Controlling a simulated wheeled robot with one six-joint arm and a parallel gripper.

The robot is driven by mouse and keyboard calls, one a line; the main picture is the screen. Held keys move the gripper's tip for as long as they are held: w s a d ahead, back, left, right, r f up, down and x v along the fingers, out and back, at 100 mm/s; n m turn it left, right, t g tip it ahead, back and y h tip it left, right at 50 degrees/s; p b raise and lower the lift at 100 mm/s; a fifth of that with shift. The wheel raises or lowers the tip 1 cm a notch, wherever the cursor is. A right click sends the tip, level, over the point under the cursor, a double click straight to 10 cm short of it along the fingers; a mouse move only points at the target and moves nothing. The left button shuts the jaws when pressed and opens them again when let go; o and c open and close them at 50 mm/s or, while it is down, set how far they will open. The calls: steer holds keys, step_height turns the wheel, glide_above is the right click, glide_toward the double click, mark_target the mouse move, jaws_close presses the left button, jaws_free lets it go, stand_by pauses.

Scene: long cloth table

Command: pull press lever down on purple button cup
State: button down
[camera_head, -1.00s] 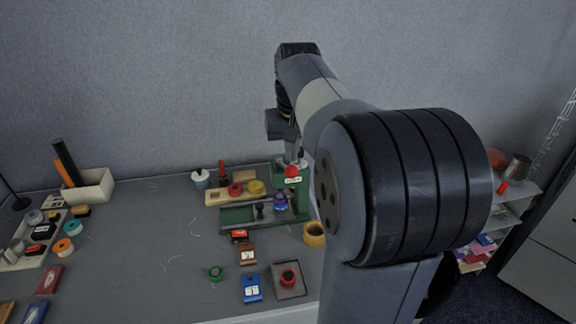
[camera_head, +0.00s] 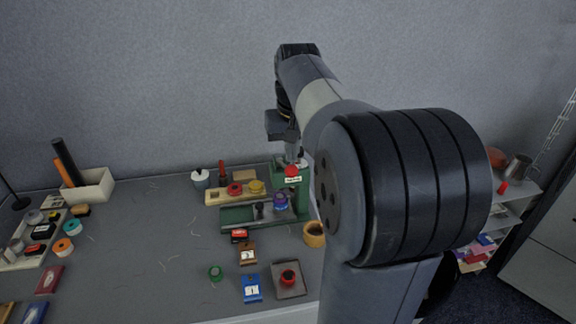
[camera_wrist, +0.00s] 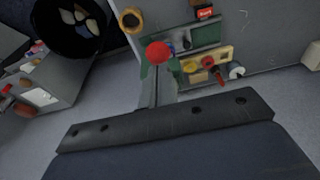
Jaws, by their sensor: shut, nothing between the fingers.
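The green press (camera_head: 303,192) stands at the back right of the table, with a red lever knob (camera_head: 292,170) near its top. The purple button cup (camera_head: 281,203) sits on the press's green base, left of its column. My gripper (camera_head: 292,157) is shut and empty, pointing down just above and behind the red knob. In the wrist view the shut fingers (camera_wrist: 156,82) reach toward the red knob (camera_wrist: 158,53), which overlaps their tips. I cannot tell whether they touch it. My own arm covers the area right of the press.
A wooden tray (camera_head: 214,197) with red and yellow pieces lies behind the press base. A wooden cup (camera_head: 314,236) stands in front of it at the right. Stamp-like blocks and a grey tray (camera_head: 301,292) lie nearer. The table's left middle is mostly clear.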

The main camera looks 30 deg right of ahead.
mark_target(293, 172)
steer(key=shift+f+b, duration=0.55)
steer(key=shift+f, duration=0.45)
steer(key=shift+s+a+f+b, duration=0.1)
steer(key=shift+s+f+b, duration=0.2)
steer(key=shift+f+b, duration=0.3)
steer(key=shift+s+a+f+b, duration=0.1)
steer(key=shift+s+f+b, duration=0.25)
steer(key=shift+f, duration=0.45)
steer(key=f+b, duration=0.2)
steer(key=f, duration=0.1)
steer(key=shift+s+f, duration=0.1)
steer(key=shift+s, duration=0.2)
steer(key=shift+a+f, duration=0.1)
steer(key=shift+f, duration=0.05)
